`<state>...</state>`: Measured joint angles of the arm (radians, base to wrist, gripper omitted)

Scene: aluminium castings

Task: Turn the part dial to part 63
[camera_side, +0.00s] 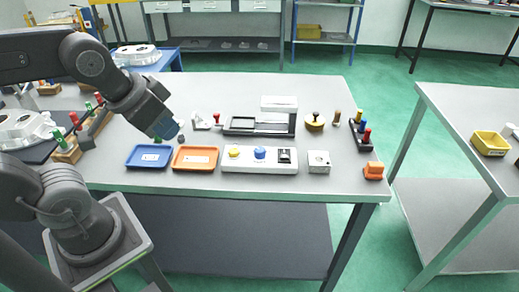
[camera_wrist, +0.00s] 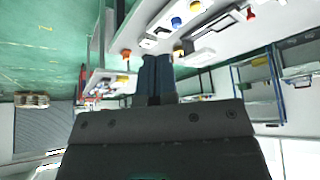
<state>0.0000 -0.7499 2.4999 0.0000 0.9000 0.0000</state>
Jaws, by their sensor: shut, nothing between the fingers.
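A long white control box (camera_side: 262,167) lies near the front edge of the table. It bears a yellow knob (camera_side: 234,152), a blue knob (camera_side: 260,153) and a dark switch (camera_side: 285,156). I cannot tell by markings which knob is the part dial; no numbers are legible. My gripper (camera_side: 178,137) is shut and empty, in the air above the blue tray's back edge, left of the box and apart from it.
A blue tray (camera_side: 133,164) and an orange tray (camera_side: 180,165) lie left of the box. A small white block (camera_side: 319,168) and an orange piece (camera_side: 373,174) lie right. A grey fixture (camera_side: 270,125) stands behind the box. The front right tabletop is mostly free.

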